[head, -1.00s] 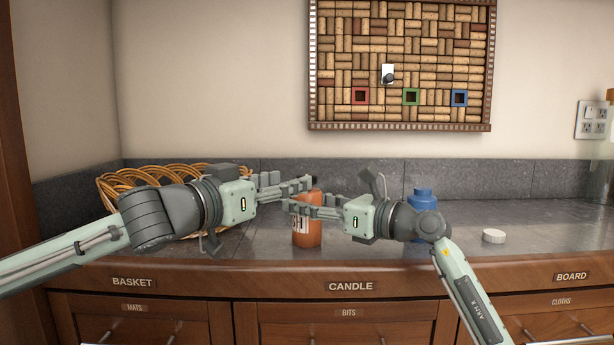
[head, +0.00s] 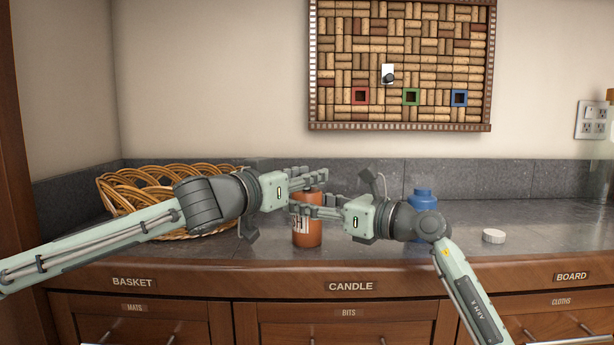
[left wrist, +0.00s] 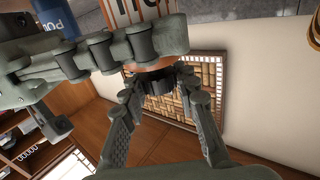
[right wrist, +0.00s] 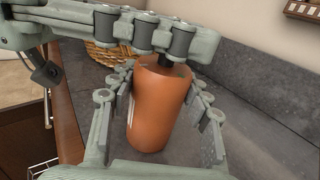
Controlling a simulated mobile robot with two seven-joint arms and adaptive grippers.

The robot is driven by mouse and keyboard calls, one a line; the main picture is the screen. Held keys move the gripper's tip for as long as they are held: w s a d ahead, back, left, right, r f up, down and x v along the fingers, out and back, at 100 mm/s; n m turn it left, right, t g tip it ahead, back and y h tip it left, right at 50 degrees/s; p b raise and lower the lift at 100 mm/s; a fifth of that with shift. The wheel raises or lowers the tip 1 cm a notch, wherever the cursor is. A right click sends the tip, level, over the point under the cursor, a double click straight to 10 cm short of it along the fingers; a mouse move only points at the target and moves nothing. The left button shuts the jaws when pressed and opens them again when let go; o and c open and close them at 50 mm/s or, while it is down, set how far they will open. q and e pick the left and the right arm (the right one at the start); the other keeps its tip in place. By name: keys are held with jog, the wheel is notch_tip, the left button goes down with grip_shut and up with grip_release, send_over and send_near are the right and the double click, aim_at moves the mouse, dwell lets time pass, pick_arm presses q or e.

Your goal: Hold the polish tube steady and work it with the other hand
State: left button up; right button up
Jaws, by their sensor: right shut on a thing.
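The orange polish tube (head: 308,234) stands upright on the counter, with a pale printed label. My right gripper (head: 301,209) is shut around its upper body. The tube also shows between the right fingers in the right wrist view (right wrist: 157,115). My left gripper (head: 318,179) is over the tube's top, its fingers reaching across from the left. In the left wrist view its fingertips (left wrist: 160,82) are apart, on either side of the dark tube top. In the right wrist view a left finger hides part of that dark top (right wrist: 166,61).
A blue bottle (head: 422,199) stands behind my right wrist. A white round cap (head: 493,236) lies on the counter to the right. A wicker basket (head: 125,192) is behind my left arm. A cork board (head: 400,65) hangs on the wall. The counter's right side is mostly clear.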

pick_arm(q)
grip_shut()
jog(key=shift+d, duration=0.1)
jog(key=shift+d+n+t+y, duration=0.15)
jog(key=shift+n+t+y, duration=0.15)
jog(key=shift+n+y, duration=0.15)
jog(key=n+t+y, duration=0.1)
jog(key=n+y, duration=0.1)
jog(key=y, duration=0.1)
jog(key=n+t+y, duration=0.1)
jog(key=n+y, duration=0.2)
jog(key=y, duration=0.1)
jog(key=shift+t, duration=0.3)
jog(key=shift+a+n+y, duration=0.2)
jog(key=shift+n+y, duration=0.55)
jog(key=shift+y, duration=0.8)
jog(key=shift+a+y, duration=0.1)
jog(key=shift+y, duration=0.2)
